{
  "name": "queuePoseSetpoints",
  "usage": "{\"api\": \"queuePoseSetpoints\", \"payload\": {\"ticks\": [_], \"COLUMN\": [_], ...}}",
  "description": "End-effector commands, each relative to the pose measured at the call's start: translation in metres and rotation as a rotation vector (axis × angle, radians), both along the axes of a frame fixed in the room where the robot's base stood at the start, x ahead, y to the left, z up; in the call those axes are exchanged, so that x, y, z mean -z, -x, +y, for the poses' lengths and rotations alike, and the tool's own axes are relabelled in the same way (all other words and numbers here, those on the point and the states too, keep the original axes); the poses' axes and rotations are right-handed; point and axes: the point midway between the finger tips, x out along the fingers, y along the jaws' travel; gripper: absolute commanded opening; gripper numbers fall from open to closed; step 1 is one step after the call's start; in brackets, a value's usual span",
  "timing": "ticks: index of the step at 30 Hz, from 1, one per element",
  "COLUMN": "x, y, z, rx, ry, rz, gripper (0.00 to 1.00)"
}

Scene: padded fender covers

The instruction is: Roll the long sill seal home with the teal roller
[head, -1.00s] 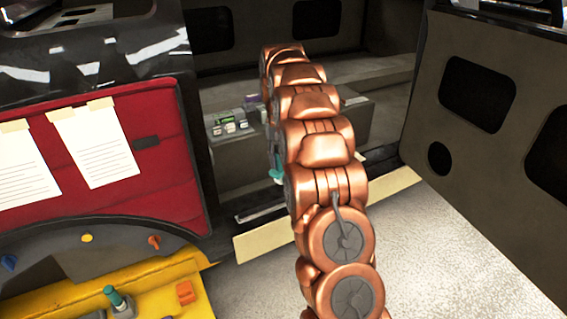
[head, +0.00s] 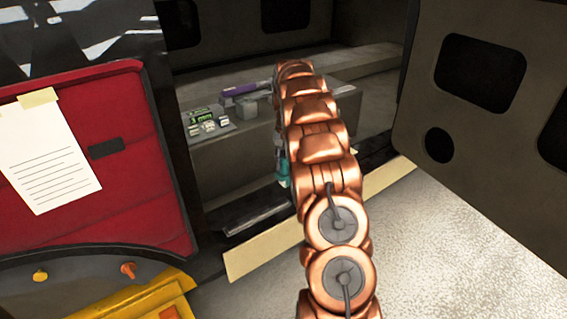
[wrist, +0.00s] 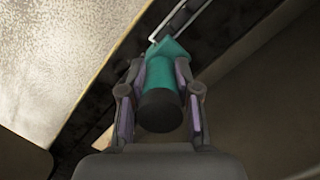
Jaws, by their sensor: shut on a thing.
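The teal roller (wrist: 162,75) is between the two fingers of my gripper (wrist: 160,85), which is shut on its handle, with the dark round butt end towards the wrist camera. Its far end is close to the dark sill strip in the wrist view; I cannot tell whether it touches. In the head view a bit of the teal roller (head: 284,172) shows beside my copper arm, which hides most of the gripper. The dark sill (head: 255,210) runs across the door opening, partly behind my arm. A thin pale-edged strip (wrist: 181,18) lies along it; I cannot tell whether this is the seal.
A red padded cover (head: 75,170) with a paper sheet (head: 48,150) hangs at the left. An open door panel (head: 470,110) stands at the right. A grey box inside carries a green-lit device (head: 203,120) and a purple item (head: 245,88). Cream tape (head: 265,255) edges the sill; pale floor lies in front.

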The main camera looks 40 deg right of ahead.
Motion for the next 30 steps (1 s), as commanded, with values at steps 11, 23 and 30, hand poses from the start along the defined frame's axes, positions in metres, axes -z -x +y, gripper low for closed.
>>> {"api": "queuePoseSetpoints", "payload": {"ticks": [11, 23, 30], "x": [0.039, 0.054, 0.054], "y": [0.000, -0.001, -0.001], "z": [0.001, 0.002, 0.002], "rx": [-0.002, -0.004, -0.004], "ry": [0.000, -0.001, -0.001], "rz": [0.001, 0.001, 0.001], "gripper": [0.00, 0.00, 0.00]}}
